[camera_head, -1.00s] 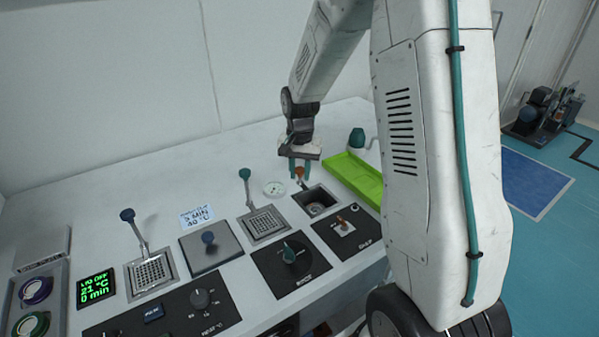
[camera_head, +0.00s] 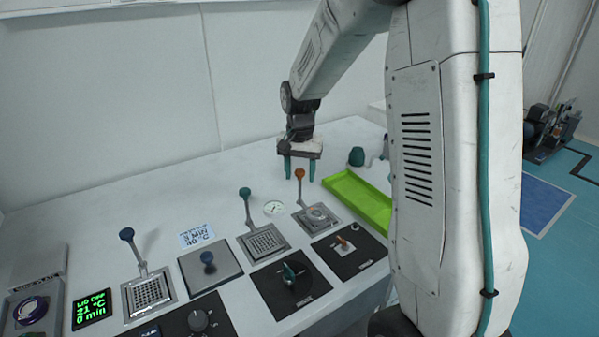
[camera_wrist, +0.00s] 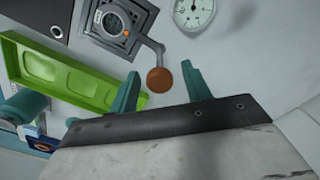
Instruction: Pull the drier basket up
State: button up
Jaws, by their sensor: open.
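In the wrist view the knob (camera_wrist: 160,79) lies between the spread fingers, with visible gaps on both sides. A teal-knobbed basket (camera_head: 264,242) and a blue-knobbed basket (camera_head: 150,292) stand further left, both level with their rims. I cannot read a drier label.
A green tray (camera_head: 358,200) lies right of the orange-knobbed basket. A small round dial (camera_head: 274,208) is to its left. The bench behind is clear.

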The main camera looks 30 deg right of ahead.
notch_tip(320, 180, up, 8)
jog(key=shift+f, duration=0.1)
dwell(0.4)
jog(key=s+a+r+n, duration=0.1)
jog(key=s+a+n, duration=0.2)
jog(key=s, duration=0.7)
jog(key=s+a+r+n+t, duration=0.1)
jog(key=s+a, duration=0.4)
jog(key=s, duration=0.5)
jog(key=s+a+r+n, duration=0.3)
jog(key=s+n, duration=0.2)
jog(key=s, duration=0.5)
jog(key=shift+s+a+r, duration=0.15)
jog(key=shift+s+a, duration=0.05)
jog(key=shift+a, duration=0.2)
